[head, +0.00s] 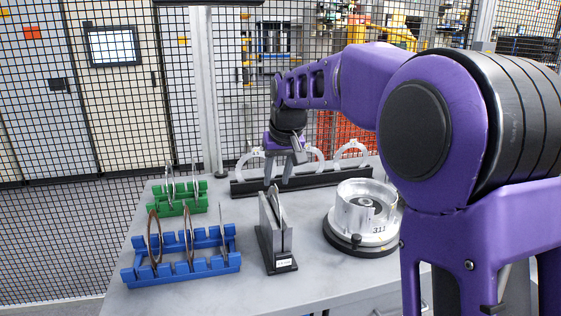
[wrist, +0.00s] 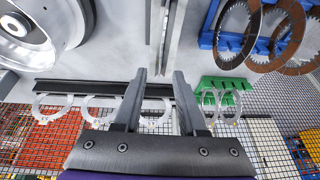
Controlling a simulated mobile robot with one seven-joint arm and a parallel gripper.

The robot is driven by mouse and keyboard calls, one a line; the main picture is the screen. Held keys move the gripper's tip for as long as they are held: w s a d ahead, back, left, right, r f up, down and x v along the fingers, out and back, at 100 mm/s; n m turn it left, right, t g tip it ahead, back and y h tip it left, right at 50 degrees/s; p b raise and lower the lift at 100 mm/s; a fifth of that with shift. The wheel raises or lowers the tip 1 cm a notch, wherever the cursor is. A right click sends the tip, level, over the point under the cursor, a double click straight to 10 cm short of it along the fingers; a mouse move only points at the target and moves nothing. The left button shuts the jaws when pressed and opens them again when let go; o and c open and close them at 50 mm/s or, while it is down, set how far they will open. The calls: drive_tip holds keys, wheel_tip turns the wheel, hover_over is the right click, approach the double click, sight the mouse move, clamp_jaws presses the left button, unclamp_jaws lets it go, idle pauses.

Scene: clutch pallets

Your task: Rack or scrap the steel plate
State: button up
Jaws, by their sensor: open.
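A thin steel plate (head: 277,205) stands on edge in a dark grey upright holder (head: 266,238) at the middle of the table. In the wrist view, the plate and holder show edge-on as narrow strips (wrist: 163,30) beyond my fingertips. My gripper (head: 278,181) points down behind the holder, near the black rail. It also shows in the wrist view (wrist: 159,73), with its two fingers apart and nothing between them. A blue rack (head: 205,266) at front left holds brown-faced discs (head: 154,238) and a thin plate. A green rack (head: 180,210) behind it holds several thin rings.
A long black rail (head: 325,178) with pale upright rings (head: 351,150) lies along the back edge. A round metal drum (head: 362,204) on a black base stands at right. Mesh fencing (head: 110,130) is behind the table. Bare table lies between the blue rack and the holder.

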sight(275, 187)
drive_tip(key=shift+x, duration=2.1)
clamp_jaws()
drive_tip(key=shift+r, duration=0.1)
idle(1.3)
drive_tip(key=shift+w+a+r+p, duration=0.1)
drive_tip(key=shift+w+r+p, duration=0.05)
drive_tip(key=shift+r+p, duration=3.35)
drive_tip(key=shift+r, duration=2.7)
